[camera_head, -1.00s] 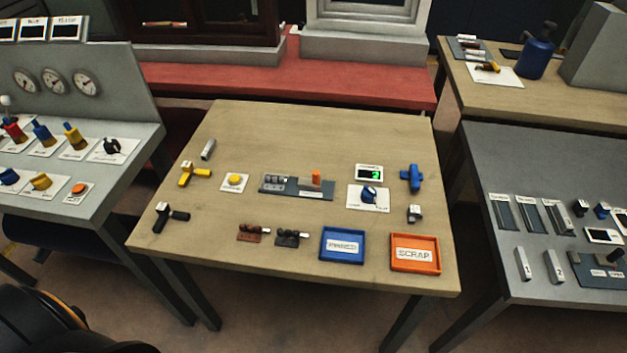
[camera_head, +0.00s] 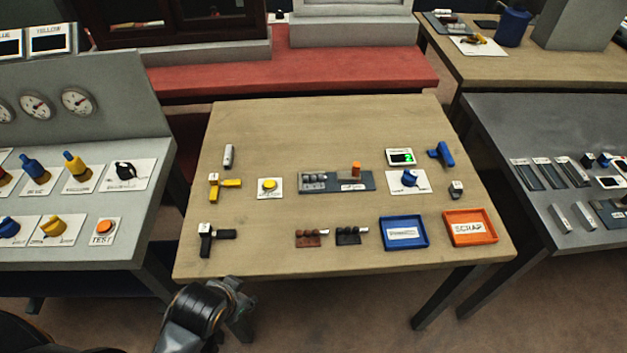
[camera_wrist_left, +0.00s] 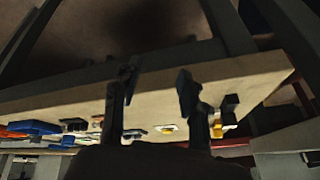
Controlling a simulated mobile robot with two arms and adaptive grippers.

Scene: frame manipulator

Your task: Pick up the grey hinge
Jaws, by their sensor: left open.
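Two small hinge-like pieces with knuckles and silver pins lie side by side near the table's front middle. The right one (camera_head: 348,235) is dark grey to black and best fits the grey hinge; the left one (camera_head: 309,238) is brown. Both lie flat with nothing touching them. My left gripper shows in the wrist view (camera_wrist_left: 157,85), its two dark fingers apart and nothing between them. In the head view my dark left arm is at the table's front left corner, well left of the hinges. My right gripper is not in view.
A blue tray (camera_head: 424,243) and an orange SCRAP tray (camera_head: 494,238) stand right of the hinges. Behind is a grey fixture (camera_head: 374,183) with knuckles and an orange peg. A black part (camera_head: 226,234) and a yellow part (camera_head: 230,184) lie at left. The wood between is clear.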

